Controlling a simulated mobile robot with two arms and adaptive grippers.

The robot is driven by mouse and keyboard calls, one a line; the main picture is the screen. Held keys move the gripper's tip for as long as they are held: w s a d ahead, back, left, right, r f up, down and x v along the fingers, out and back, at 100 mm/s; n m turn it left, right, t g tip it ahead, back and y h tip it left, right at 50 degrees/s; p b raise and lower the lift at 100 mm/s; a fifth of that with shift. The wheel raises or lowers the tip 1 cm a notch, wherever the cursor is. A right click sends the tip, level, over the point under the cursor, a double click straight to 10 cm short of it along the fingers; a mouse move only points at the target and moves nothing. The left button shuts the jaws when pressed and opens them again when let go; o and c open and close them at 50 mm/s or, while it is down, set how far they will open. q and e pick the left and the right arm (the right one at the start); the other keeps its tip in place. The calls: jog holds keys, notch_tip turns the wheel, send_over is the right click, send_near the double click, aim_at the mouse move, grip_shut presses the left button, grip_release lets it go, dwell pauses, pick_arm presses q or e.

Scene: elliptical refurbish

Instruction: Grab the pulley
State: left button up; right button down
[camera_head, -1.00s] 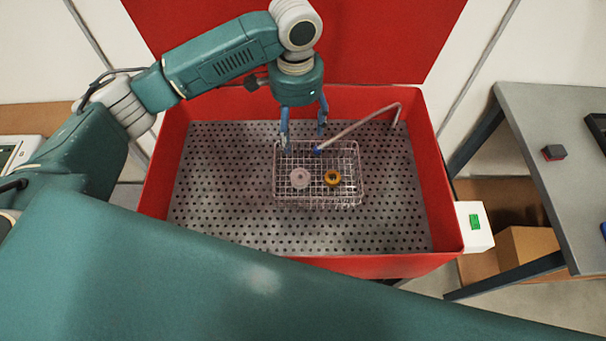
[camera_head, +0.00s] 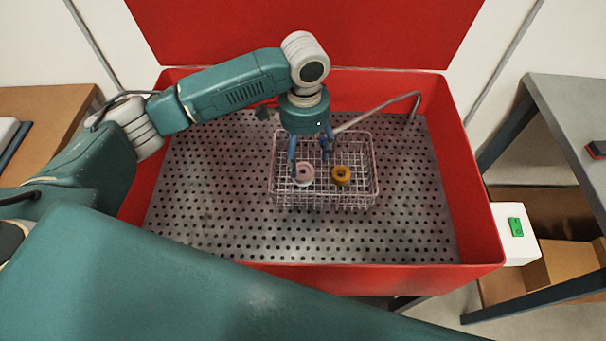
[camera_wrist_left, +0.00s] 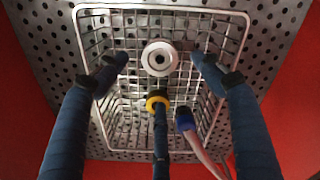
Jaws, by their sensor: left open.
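A wire basket (camera_head: 322,204) holds two round parts. One is a pale, pinkish-white pulley-like disc with a centre hole (camera_head: 304,175); the other is a yellow-gold ring-shaped part (camera_head: 341,176) to its right. My left gripper (camera_head: 310,162) is open, fingers pointing down over the basket, close to the pale disc. In the left wrist view the pale disc (camera_wrist_left: 160,58) lies between the two side fingers of the gripper (camera_wrist_left: 160,66), and nothing is held. A third finger partly covers the yellow part (camera_wrist_left: 157,97). Exact finger height above the disc is unclear. My right gripper is not in view.
The basket stands on a perforated metal floor (camera_head: 225,215) inside a red-walled basin (camera_head: 478,215). A grey hose (camera_head: 385,108) with a blue tip (camera_wrist_left: 185,119) reaches over the basket beside the gripper. A grey table (camera_head: 570,115) stands at the right.

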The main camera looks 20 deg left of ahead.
aim_at(303, 171)
pick_arm(q)
jog(key=shift+a+f+p, duration=0.15)
jog(key=shift+f+p, duration=0.3)
jog(key=shift+f, duration=3.15)
jog(key=c, duration=1.3)
jog(key=shift+r, duration=0.1)
jog(key=shift+c, duration=0.2)
